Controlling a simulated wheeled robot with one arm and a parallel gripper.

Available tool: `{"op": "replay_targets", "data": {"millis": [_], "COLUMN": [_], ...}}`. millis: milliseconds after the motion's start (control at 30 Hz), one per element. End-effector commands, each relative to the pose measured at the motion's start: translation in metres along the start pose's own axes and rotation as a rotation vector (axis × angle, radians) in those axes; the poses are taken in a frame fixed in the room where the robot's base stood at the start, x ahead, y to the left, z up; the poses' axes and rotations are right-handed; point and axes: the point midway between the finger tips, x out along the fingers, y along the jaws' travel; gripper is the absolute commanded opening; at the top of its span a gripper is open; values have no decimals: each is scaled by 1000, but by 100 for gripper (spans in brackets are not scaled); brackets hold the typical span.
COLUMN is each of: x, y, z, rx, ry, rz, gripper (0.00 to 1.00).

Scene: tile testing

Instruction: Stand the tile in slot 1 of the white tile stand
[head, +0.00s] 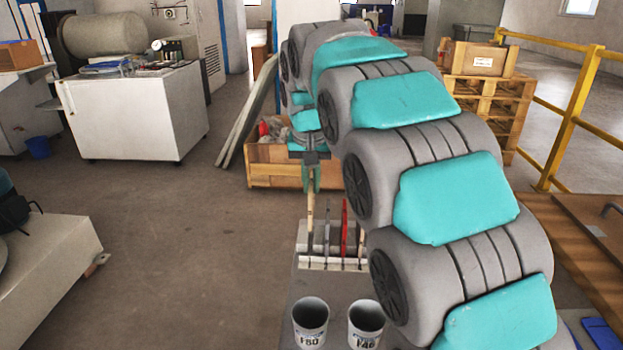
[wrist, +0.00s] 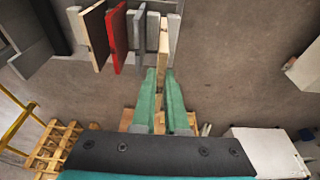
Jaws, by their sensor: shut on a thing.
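The white tile stand (head: 332,264) is on the grey bench below my arm. My gripper (head: 311,182) is above its left end in the head view, pointing down. It is shut on a thin beige tile (head: 310,214), which hangs upright. In the wrist view, my gripper's green fingers (wrist: 160,72) hold the beige tile (wrist: 163,46) by its near end. The tile lies in line with the end gap of the stand, beside a grey tile (wrist: 139,32). Whether its lower edge touches the slot floor cannot be told.
A red tile (head: 344,226) and a grey tile (head: 327,236) stand in other slots. Another beige tile (wrist: 95,36) shows in the wrist view. Two grey cups (head: 310,324) (head: 366,324) stand in front of the stand. A wooden crate (head: 270,172) is behind.

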Motion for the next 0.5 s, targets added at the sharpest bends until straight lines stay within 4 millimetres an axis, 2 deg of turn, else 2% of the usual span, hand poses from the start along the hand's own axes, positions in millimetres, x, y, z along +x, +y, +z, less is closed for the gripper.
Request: {"op": "replay_targets", "data": {"millis": [500], "x": [23], "y": [0], "z": [5], "rx": [0], "ry": [5], "rz": [-2], "gripper": [0]}}
